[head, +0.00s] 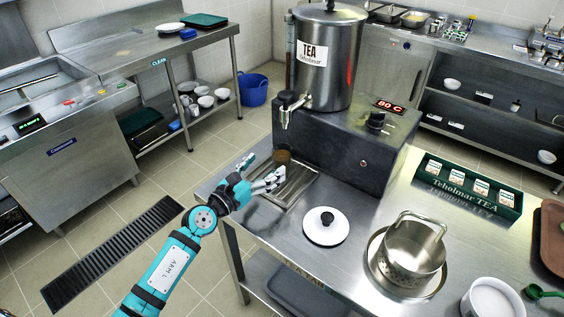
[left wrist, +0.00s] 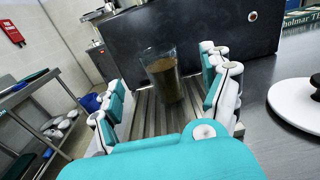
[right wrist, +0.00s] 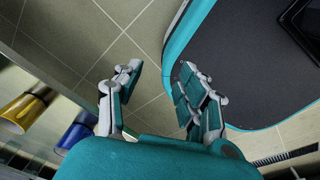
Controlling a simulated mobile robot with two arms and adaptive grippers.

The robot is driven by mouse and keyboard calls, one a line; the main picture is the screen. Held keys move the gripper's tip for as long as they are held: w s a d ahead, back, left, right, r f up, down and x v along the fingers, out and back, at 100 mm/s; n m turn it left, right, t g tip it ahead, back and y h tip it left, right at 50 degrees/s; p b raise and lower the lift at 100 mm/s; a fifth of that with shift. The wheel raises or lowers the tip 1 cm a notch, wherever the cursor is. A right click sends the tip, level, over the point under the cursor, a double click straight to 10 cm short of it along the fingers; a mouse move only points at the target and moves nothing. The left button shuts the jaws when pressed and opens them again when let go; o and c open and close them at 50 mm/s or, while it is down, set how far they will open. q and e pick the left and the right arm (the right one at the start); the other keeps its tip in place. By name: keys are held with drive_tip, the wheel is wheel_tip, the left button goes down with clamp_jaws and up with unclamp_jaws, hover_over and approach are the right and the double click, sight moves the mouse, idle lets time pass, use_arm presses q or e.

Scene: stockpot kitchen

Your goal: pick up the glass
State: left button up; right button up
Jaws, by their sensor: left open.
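The glass (left wrist: 165,78) holds a brown liquid and stands upright on the ribbed metal drip tray in front of the tea urn. In the head view the glass (head: 282,157) is partly hidden behind my left gripper (head: 262,172). The glass stands a little beyond the fingertips. My right gripper (right wrist: 158,82) is open and empty above the tiled floor, away from the counter.
The tea urn (head: 325,70) on its dark base (head: 335,150) stands behind the glass, its tap above the drip tray (head: 292,190). A green tea box (head: 467,188) stands further right.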

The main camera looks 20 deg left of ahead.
sight(276, 157)
use_arm(q)
drive_tip(key=x, duration=0.8)
drive_tip(key=shift+s, duration=0.1)
drive_tip(key=shift+c, duration=1.1)
drive_tip(key=c, duration=1.1)
drive_tip(key=shift+r, duration=0.1)
drive_tip(key=shift+c, duration=0.9)
